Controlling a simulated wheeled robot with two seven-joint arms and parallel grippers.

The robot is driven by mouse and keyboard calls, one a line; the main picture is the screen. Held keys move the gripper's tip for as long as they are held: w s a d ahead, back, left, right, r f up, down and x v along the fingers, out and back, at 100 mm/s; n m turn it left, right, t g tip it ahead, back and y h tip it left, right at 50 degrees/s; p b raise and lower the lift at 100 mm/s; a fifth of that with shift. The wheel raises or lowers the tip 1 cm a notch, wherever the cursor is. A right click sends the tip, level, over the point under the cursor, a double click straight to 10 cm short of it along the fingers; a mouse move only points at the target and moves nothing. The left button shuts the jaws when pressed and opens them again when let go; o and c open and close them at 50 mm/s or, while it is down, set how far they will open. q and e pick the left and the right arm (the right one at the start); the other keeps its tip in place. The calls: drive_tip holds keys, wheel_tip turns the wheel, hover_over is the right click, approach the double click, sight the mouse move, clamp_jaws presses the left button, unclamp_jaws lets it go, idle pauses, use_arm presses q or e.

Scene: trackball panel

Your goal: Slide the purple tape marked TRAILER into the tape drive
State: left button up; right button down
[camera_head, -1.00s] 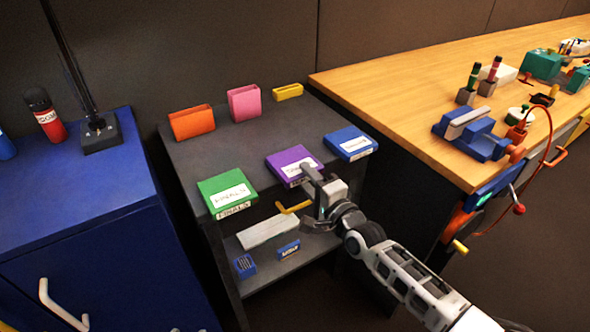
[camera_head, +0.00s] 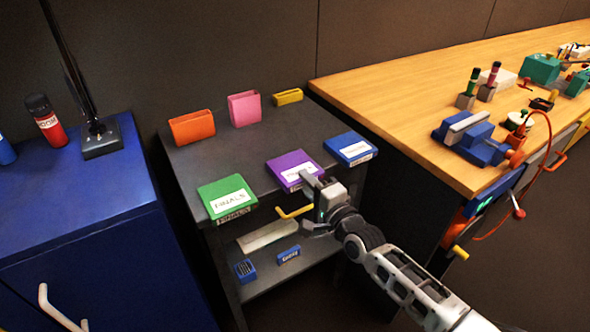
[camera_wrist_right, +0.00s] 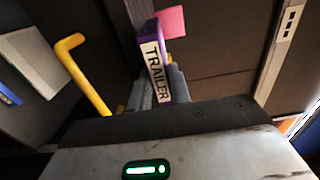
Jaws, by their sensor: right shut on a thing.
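The purple tape (camera_head: 291,160) lies flat at the front edge of the dark shelf top (camera_head: 250,148), between a green tape (camera_head: 222,189) and a blue tape (camera_head: 346,145). Its spine marked TRAILER (camera_wrist_right: 157,75) faces my right wrist camera. My right gripper (camera_head: 308,184) is at the tape's front right part and is shut on it. In the wrist view its grey fingers partly show beside the spine. My left gripper is not in view. I cannot make out which thing is the tape drive.
A yellow bent handle (camera_head: 295,212) sticks out just below my right gripper; it also shows in the wrist view (camera_wrist_right: 88,80). Orange (camera_head: 192,127), pink (camera_head: 244,107) and yellow (camera_head: 287,97) holders stand at the back. A wooden bench (camera_head: 395,98) stands to the right.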

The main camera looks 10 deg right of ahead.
wheel_tip(320, 180, up, 3)
drive_tip(key=shift+f+p, duration=0.1)
drive_tip(key=shift+p, duration=0.95)
